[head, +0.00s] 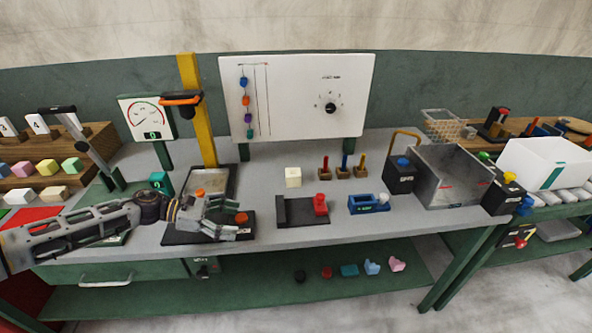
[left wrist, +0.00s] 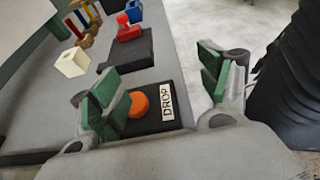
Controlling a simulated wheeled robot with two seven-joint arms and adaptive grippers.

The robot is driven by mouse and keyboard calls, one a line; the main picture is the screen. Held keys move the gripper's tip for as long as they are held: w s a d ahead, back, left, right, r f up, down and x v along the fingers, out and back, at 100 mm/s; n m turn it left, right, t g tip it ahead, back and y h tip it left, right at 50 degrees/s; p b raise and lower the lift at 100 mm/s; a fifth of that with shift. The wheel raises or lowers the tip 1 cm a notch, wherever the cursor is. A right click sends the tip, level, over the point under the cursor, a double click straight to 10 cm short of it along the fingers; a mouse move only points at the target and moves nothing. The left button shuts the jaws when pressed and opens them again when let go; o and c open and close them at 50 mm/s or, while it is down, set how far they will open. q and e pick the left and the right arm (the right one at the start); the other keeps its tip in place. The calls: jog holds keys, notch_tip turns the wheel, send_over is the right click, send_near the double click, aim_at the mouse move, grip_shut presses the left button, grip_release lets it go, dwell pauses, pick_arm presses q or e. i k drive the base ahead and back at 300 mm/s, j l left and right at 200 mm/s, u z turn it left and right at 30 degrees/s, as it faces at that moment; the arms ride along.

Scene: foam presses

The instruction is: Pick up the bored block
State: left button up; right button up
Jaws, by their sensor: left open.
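The cream bored block (head: 293,177) stands on the grey bench, behind a dark plate with a red part. In the left wrist view the bored block (left wrist: 72,63) lies at the upper left, and a dark hole shows in one face. My left gripper (head: 230,216) is open and empty, over the bench front, left of and nearer than the block. In the left wrist view its green-padded fingers (left wrist: 165,85) are spread apart, with the block outside them. My right gripper is not in view.
An orange button (left wrist: 139,104) on a black DROP plate (left wrist: 153,124) lies below my left gripper. A dark fixture with a red part (head: 320,204) stands in front of the block. Coloured pegs (head: 345,165) stand right of it. A yellow post (head: 197,115) rises at the left.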

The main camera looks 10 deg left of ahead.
aim_at(294, 175)
jog(key=i, duration=0.9)
